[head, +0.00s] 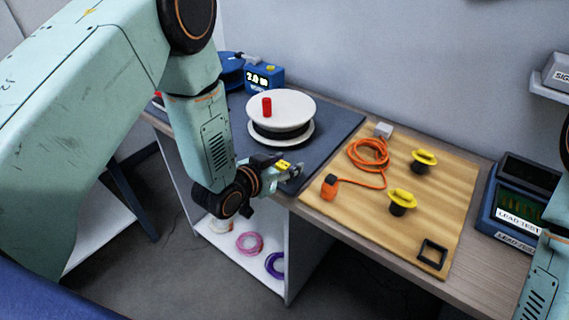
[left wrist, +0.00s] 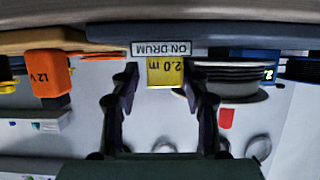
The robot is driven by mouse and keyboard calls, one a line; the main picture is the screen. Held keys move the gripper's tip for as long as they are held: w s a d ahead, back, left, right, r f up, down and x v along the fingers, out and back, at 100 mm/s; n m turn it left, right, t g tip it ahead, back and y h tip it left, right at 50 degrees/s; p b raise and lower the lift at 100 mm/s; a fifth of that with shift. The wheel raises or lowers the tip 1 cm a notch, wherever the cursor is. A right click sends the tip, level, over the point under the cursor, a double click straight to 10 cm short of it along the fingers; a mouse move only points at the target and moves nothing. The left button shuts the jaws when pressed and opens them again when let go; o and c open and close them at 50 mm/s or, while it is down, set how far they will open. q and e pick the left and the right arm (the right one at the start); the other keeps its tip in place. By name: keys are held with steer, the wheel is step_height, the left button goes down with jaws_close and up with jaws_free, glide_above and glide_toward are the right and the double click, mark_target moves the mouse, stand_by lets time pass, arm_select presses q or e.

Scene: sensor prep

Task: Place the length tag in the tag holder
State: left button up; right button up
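The length tag, a yellow piece reading 2.0 m, shows upside down in the left wrist view (left wrist: 165,73), between my left gripper's fingertips (left wrist: 161,80). A gap shows between it and one finger; contact with the other is unclear. It also shows in the head view (head: 284,164), by the mat's front edge. The tag holder with its white ON DRUM label (left wrist: 162,48) is right against the tag in the wrist view; whether the tag is seated in it I cannot tell. My left gripper (head: 286,171) looks open around the tag. My right gripper is out of view.
A white drum (head: 282,108) with a red knob stands on the dark mat (head: 338,118), near a blue length meter (head: 264,78). An orange cable (head: 368,154), yellow-topped plugs (head: 402,197) and a black square frame (head: 432,254) are on the wooden board (head: 370,222). A lead tester (head: 520,195) is at right.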

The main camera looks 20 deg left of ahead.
arm_select(q)
steer(key=shift+d, duration=0.1)
steer(key=shift+a, duration=0.25)
steer(key=shift+s+a, duration=0.15)
steer(key=shift+s, duration=0.05)
steer(key=v, duration=1)
steer(key=s+a+f+n+g+y, duration=0.1)
steer(key=s+f+g, duration=0.3)
steer(key=s, duration=0.5)
steer(key=s+a+f+n+g+y, duration=0.1)
steer(key=s+f+g, duration=0.3)
steer(key=s+f, duration=0.4)
steer(key=s+a+f+n+g+y+p, duration=0.1)
steer(key=s+f+g, duration=0.3)
steer(key=s, duration=0.8)
steer(key=shift+f+n+g+y, duration=0.4)
steer(key=shift+f+n+y, duration=0.25)
steer(key=shift+f, duration=0.25)
